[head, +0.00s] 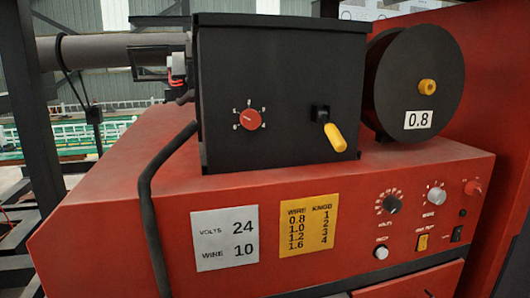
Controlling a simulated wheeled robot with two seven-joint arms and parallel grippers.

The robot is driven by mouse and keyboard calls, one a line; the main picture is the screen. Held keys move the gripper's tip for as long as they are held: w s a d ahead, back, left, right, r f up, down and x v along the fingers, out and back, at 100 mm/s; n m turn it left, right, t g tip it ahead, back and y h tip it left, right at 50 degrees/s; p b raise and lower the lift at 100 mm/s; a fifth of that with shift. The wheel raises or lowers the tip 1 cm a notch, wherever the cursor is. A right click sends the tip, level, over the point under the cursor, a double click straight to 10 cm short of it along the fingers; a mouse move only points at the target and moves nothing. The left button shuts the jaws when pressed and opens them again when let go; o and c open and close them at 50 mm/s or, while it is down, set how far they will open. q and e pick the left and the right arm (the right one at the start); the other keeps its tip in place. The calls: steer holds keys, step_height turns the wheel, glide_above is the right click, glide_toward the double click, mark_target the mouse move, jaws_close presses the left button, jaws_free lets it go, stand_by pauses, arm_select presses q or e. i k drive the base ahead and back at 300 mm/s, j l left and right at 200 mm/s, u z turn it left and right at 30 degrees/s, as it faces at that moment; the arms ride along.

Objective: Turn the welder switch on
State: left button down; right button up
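The red welder (110,240) fills most of the head view. On its front panel at the right are a small yellow switch (422,243) and a small black switch (457,234). I cannot tell the position of either. The black box (285,70) on top has a yellow-handled lever (335,137) slanting down to the right, and a red dial (249,120) with numbers around it. Neither my left nor my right gripper is in view.
A black wire spool marked 0.8 (412,80) stands right of the box. The panel also has a black knob (391,204) and white knobs (436,195) (381,252). A white label (225,238) reads volts 24, wire 10. A black cable (148,200) hangs down the left.

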mark_target(472, 188)
steer(key=z, duration=1.25)
